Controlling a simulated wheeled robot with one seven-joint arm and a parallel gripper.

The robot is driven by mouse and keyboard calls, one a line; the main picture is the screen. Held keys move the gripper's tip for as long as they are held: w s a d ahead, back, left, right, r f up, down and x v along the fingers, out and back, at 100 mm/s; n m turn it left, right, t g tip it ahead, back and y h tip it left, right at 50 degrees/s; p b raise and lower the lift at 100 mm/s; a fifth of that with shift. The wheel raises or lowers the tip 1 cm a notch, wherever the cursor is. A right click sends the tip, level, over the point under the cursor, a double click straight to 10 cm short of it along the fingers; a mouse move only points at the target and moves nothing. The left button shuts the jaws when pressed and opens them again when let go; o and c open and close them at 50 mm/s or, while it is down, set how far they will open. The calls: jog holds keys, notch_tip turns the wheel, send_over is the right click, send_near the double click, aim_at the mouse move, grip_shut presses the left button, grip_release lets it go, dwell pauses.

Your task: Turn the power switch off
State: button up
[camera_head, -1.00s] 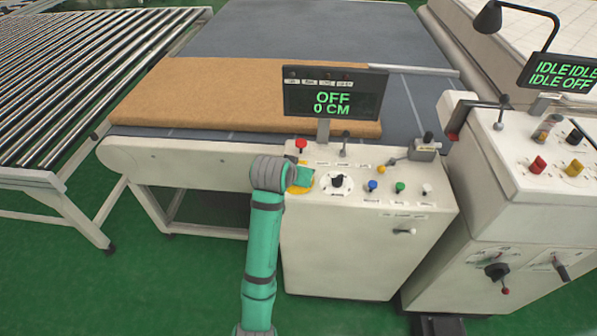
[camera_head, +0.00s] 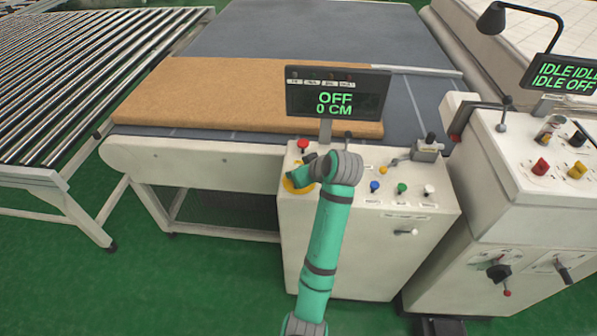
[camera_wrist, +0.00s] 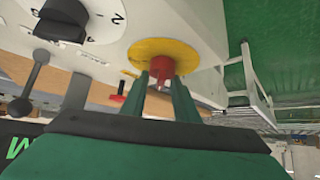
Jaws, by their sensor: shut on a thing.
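In the wrist view, a red knob (camera_wrist: 162,67) stands on a round yellow disc (camera_wrist: 150,49) on the white control box; it looks like the power switch. The two green fingers of my gripper (camera_wrist: 161,84) are on either side of the knob and shut on it. In the head view, my gripper (camera_head: 297,177) is at the yellow disc (camera_head: 290,188), at the panel's left side; the knob is hidden there. The display (camera_head: 337,95) above the panel reads OFF and 0 CM.
A black dial (camera_wrist: 64,18) with numbers is close beside the disc. A red button (camera_head: 302,145) stands behind it, and blue (camera_head: 374,186), green (camera_head: 402,188) and white knobs (camera_head: 428,190) stand to the right. A brown mattress (camera_head: 215,95) lies on the conveyor behind.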

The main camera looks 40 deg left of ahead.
jog(key=shift+f+n+g, duration=0.1)
jog(key=shift+n+g, duration=0.5)
jog(key=shift+n, duration=0.1)
jog(key=shift+s, duration=0.1)
jog(key=o, duration=0.8)
